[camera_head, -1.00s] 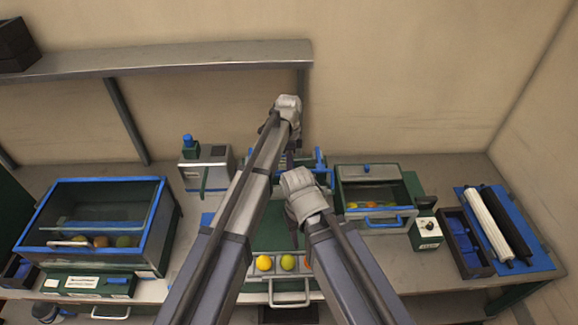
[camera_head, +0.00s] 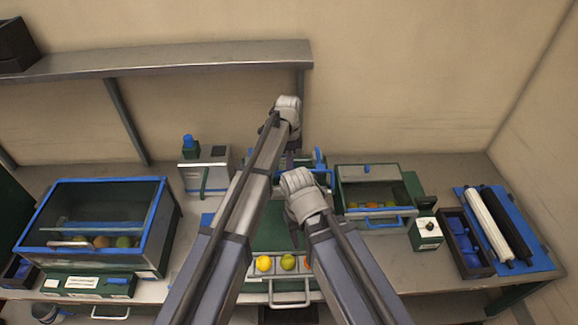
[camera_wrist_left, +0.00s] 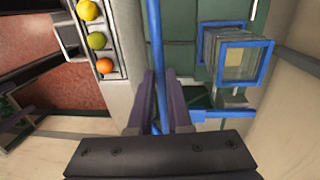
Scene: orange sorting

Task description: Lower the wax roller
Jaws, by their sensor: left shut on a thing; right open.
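My left gripper (camera_wrist_left: 159,78) is shut on a long blue bar (camera_wrist_left: 154,35), which runs between its fingers in the left wrist view. In the head view, my left gripper (camera_head: 290,160) is mostly hidden behind its wrist, at the back of the green middle machine (camera_head: 270,238). Blue frame parts (camera_head: 319,160) show beside it. The wax roller itself cannot be made out for certain; the arms cover much of the machine. My right gripper (camera_head: 295,238) is open and empty above the machine's green top, its fingers partly hidden by the wrist.
Several fruits, including a yellow one (camera_head: 264,263) and a green one (camera_head: 288,262), sit at the machine's front. A glass-topped box (camera_head: 160,215) stands left, another box (camera_head: 405,190) right. A white roller (camera_head: 487,225) and black roller (camera_head: 508,225) lie on a blue mat (camera_head: 538,258).

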